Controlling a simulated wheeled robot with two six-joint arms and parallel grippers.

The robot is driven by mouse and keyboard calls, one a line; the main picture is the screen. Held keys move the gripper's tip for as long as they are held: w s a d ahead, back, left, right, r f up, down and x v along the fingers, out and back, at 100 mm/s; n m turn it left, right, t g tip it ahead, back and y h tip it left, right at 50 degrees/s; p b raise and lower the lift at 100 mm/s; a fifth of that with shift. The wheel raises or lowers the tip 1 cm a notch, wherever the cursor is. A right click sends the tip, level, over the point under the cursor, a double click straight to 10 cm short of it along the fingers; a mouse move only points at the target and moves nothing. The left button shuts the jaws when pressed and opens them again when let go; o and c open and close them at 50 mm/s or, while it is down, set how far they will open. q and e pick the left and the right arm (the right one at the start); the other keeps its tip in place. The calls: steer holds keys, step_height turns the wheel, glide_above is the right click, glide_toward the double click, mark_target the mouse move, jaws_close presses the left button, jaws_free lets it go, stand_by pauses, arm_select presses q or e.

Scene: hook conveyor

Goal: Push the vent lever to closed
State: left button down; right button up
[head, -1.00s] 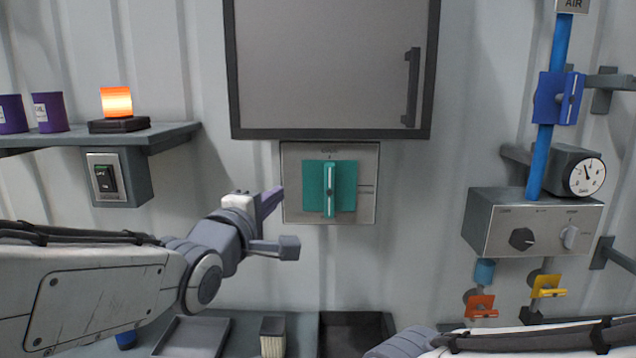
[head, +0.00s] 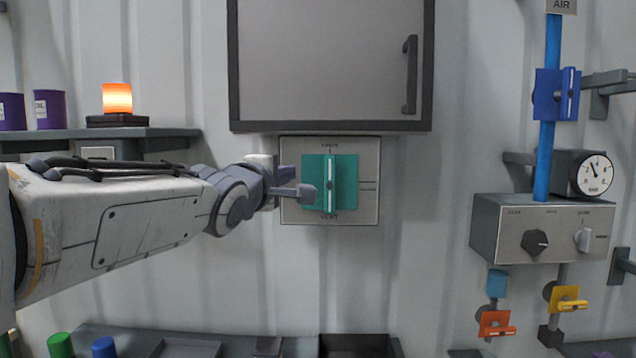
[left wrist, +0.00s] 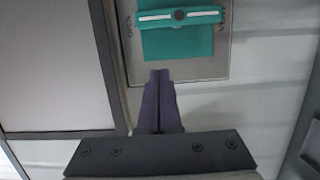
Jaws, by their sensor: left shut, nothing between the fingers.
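The vent lever (head: 330,184) is a teal handle with a white stripe, standing upright on a teal square on a grey wall plate (head: 368,210). In the left wrist view the lever (left wrist: 180,15) lies across the picture, between the words OPEN and VENT. My left gripper (head: 306,193) is shut and empty at the left side of the teal square, left of the lever. In the left wrist view its fingertips (left wrist: 160,74) are together, just short of the teal square. I cannot tell whether they touch the plate. My right gripper is not in view.
A grey cabinet door (head: 330,60) with a dark frame is directly above the plate. A shelf (head: 160,140) with a lit orange lamp (head: 117,98) is at left. A control box (head: 540,228), gauge and blue pipe are at right. The wall just right of the plate is clear.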

mark_target(330, 185)
arm_select(q)
steer(key=w+d+p, duration=0.1)
steer(key=d+p, duration=0.1)
steer(key=d, duration=0.1)
steer(key=w+d+p, duration=0.1)
steer(key=p, duration=0.1)
steer(key=shift+w+d, duration=0.35)
stand_by(0.5)
